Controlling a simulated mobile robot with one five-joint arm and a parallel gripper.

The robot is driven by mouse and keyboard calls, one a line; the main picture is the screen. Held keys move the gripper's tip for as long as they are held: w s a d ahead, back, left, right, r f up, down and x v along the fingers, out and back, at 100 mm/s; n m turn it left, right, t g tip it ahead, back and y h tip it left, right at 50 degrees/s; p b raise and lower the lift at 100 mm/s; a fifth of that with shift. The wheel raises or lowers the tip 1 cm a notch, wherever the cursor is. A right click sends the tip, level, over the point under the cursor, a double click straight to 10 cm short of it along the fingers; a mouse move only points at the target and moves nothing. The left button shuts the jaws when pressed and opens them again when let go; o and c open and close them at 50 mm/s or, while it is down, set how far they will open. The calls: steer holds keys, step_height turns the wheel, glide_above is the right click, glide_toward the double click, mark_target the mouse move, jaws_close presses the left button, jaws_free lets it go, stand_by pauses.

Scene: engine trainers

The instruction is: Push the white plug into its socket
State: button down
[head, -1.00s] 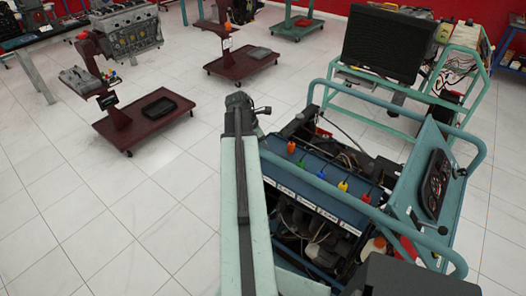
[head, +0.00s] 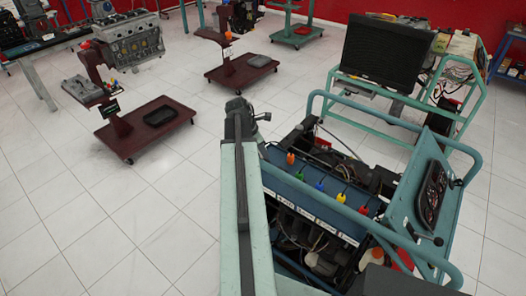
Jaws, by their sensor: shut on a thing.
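No white plug and no socket for it can be made out in the head view. My pale green arm rises through the middle of the picture, left of these plugs, and covers the left end of the engine. My gripper's fingers do not show; they seem hidden behind my arm.
The engine stands in a trainer frame with a blue rail (head: 345,207) along its near side and a gauge panel (head: 432,195) at right. A black monitor (head: 388,54) stands behind. A maroon stand (head: 150,128) is at left. White floor between is clear.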

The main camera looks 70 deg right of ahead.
step_height(320, 180, up, 7)
steer(key=p, duration=0.5)
steer(key=shift+r+p, duration=0.15)
steer(key=shift+p, duration=0.25)
steer(key=shift+f, duration=0.25)
